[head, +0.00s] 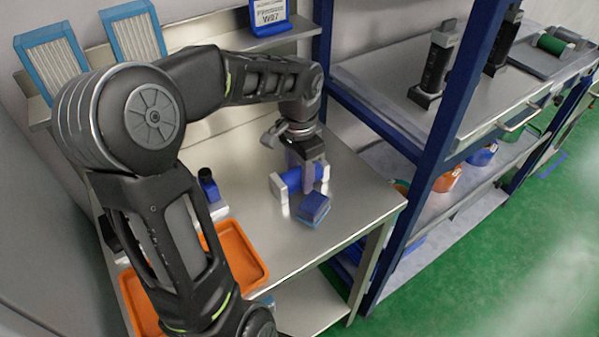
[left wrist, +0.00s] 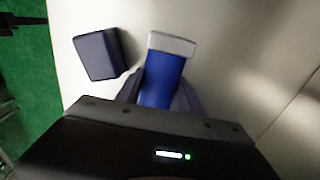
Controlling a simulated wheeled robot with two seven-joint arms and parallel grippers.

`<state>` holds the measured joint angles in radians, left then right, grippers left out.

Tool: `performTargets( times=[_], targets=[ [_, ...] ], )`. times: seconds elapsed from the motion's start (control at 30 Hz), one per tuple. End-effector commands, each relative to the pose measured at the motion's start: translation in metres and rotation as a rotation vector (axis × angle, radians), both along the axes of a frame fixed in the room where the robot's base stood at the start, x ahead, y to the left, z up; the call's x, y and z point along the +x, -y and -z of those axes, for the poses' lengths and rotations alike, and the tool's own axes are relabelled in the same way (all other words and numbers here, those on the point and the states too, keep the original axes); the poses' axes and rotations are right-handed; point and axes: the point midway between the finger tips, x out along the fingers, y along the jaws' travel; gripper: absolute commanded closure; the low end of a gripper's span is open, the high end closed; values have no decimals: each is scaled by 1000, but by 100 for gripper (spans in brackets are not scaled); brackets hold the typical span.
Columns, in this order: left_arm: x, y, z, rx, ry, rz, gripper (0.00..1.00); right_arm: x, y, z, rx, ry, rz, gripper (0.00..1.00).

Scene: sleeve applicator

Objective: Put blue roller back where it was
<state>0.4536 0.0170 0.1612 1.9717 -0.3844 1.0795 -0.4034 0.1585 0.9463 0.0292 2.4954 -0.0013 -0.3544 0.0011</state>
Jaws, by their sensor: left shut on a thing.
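The blue roller (head: 293,180) is at the right part of the metal table, a blue cylinder with pale end pieces. My left gripper (head: 307,172) points down over it and is shut on it. In the left wrist view the roller (left wrist: 160,85) lies between the two fingers (left wrist: 158,92), with one pale end piece (left wrist: 172,43) sticking out beyond them. I cannot tell whether the roller touches the table or hangs just above it. My right gripper is not in view.
A dark blue block (head: 313,208) lies just beside the roller, also in the left wrist view (left wrist: 97,54). Orange trays (head: 262,268) sit at the table's front left. A blue-framed shelf rack (head: 448,118) stands to the right. The metal table (head: 345,185) is clear right of the roller.

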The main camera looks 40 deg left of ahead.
Motion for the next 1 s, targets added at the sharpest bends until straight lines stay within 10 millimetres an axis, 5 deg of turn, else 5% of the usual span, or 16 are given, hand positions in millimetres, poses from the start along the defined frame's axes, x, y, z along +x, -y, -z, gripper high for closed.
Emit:
performTargets(
  times=[0.03,0.07,0.13,0.57,1.0],
  targets=[
    [0,0,3,0,1,0,100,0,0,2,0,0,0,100],
    [0,0,2,0,0,0,53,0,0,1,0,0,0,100],
    [0,0,2,0,-1,0,47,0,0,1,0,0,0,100],
    [1,0,-7,2,2,0,46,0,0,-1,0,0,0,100],
    [1,0,-88,2,4,0,46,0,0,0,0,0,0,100]
  ],
)
